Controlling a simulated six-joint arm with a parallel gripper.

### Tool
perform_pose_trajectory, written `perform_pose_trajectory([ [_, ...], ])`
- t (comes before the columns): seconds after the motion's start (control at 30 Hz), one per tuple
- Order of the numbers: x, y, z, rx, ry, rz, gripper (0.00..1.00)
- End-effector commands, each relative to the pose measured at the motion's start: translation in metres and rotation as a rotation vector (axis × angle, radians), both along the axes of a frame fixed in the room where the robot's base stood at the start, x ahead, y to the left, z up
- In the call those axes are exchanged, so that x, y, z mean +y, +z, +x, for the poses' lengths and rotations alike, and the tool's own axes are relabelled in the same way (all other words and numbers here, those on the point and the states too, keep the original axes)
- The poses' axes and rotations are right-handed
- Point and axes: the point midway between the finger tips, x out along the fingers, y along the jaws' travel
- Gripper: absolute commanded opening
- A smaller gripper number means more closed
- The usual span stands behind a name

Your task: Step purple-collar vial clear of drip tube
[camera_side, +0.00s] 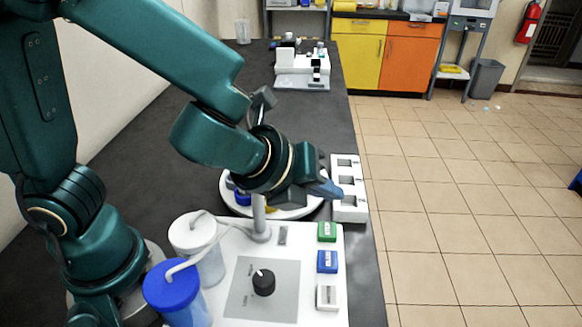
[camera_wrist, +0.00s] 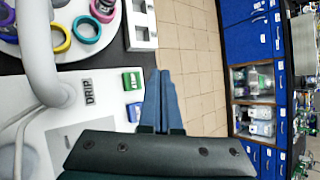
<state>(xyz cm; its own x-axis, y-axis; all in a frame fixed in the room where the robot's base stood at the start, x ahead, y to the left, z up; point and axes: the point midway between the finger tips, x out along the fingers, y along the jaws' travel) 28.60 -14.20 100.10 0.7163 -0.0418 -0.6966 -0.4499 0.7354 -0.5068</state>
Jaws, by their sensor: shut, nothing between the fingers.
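A white carousel (camera_side: 292,211) lies partly behind my gripper (camera_side: 328,189) and forearm. The white drip tube (camera_wrist: 40,60) arches down beside the carousel, near the yellow collar. In the side view its lower post (camera_side: 259,215) stands on the white panel. My gripper's blue fingers (camera_wrist: 160,76) are closed together and empty, to the right of the buttons.
The white panel (camera_side: 225,250) carries a green button (camera_side: 327,231), a blue button (camera_side: 327,261), a white button (camera_side: 326,296) and a black knob (camera_side: 263,282). A white rack (camera_side: 346,165) stands right of the carousel. A blue-capped bottle (camera_side: 172,285) stands at the panel's left.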

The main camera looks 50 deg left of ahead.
Motion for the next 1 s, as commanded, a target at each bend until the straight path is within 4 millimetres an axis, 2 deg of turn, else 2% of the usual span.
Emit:
perform_pose_trajectory([
  [0.8,0.000,0.000,0.000,0.000,0.000,0.000,0.00],
  [1.0,0.001,0.016,0.002,-0.007,0.010,-0.002,0.00],
])
